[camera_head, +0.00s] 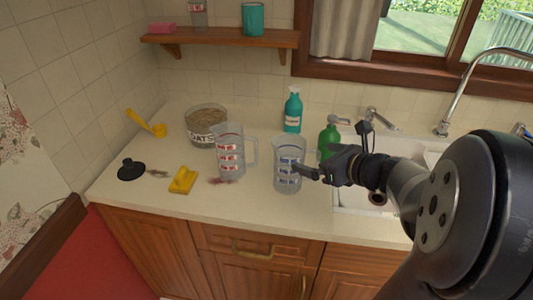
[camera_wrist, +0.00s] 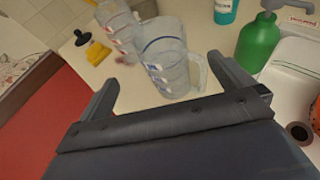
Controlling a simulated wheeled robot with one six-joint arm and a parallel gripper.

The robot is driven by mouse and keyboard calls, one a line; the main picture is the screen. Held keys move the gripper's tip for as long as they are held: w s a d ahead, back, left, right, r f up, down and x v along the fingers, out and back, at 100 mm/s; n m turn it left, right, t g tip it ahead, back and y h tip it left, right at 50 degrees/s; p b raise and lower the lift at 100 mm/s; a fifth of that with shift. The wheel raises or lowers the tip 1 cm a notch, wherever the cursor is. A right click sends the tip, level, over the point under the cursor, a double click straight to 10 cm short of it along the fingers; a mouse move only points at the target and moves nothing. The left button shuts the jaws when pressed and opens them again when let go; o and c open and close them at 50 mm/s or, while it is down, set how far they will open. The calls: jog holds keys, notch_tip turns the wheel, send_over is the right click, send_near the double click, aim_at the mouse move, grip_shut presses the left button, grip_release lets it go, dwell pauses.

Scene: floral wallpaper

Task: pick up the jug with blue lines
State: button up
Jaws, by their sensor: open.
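The clear jug with blue lines (camera_head: 287,177) stands upright on the counter, left of the sink. A second clear jug, with red lines (camera_head: 229,158), stands to its left. My gripper (camera_head: 308,172) is at the right side of the blue-lined jug in the head view, and partly covers its edge. In the wrist view the blue-lined jug (camera_wrist: 168,72) stands ahead, between my two open fingers (camera_wrist: 168,82), its handle towards the right finger. The red-lined jug (camera_wrist: 122,38) is behind it to the left. I cannot tell whether a finger touches the jug.
A green bottle (camera_head: 328,135) and the sink (camera_head: 355,198) are close to the right. A teal bottle (camera_head: 293,112), a bowl labelled oats (camera_head: 205,136), a yellow sponge (camera_head: 183,181), a black plunger-like object (camera_head: 131,170) and a yellow scoop (camera_head: 148,125) also stand on the counter (camera_head: 240,203).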

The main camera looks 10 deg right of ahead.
send_near(281, 146)
jog(key=x, duration=0.5)
jog(key=shift+w+a+f, duration=0.1)
jog(key=shift+w+a, duration=0.05)
jog(key=shift+c, duration=0.6)
jog(key=c, duration=1.2)
jog(key=shift+c, duration=0.2)
